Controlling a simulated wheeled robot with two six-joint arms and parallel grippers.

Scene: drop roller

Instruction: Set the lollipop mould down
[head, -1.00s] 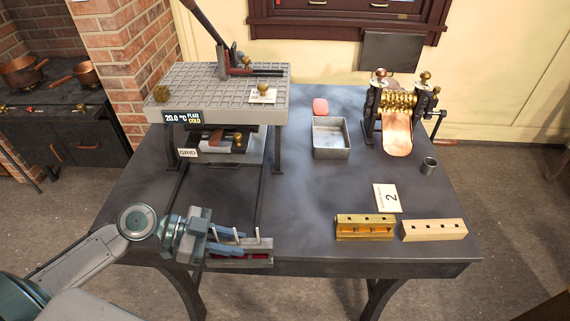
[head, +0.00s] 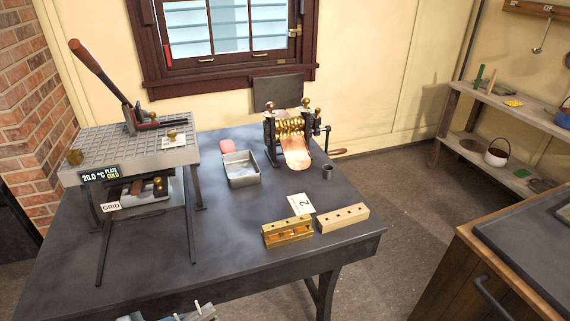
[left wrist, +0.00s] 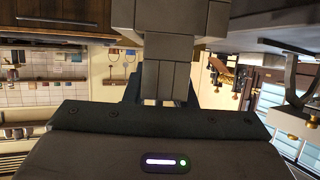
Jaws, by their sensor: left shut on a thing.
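The lollipop mould (head: 200,314) is only partly in view at the bottom edge of the head view, with pale stick ends poking up. My left gripper (head: 165,317) is shut on it, in front of the table's near edge; most of the gripper is cut off. In the left wrist view a grey blocky piece (left wrist: 168,45), seemingly the mould, fills the top middle between dark finger parts. My right gripper is not in view.
A wooden counter (head: 470,255) stands right.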

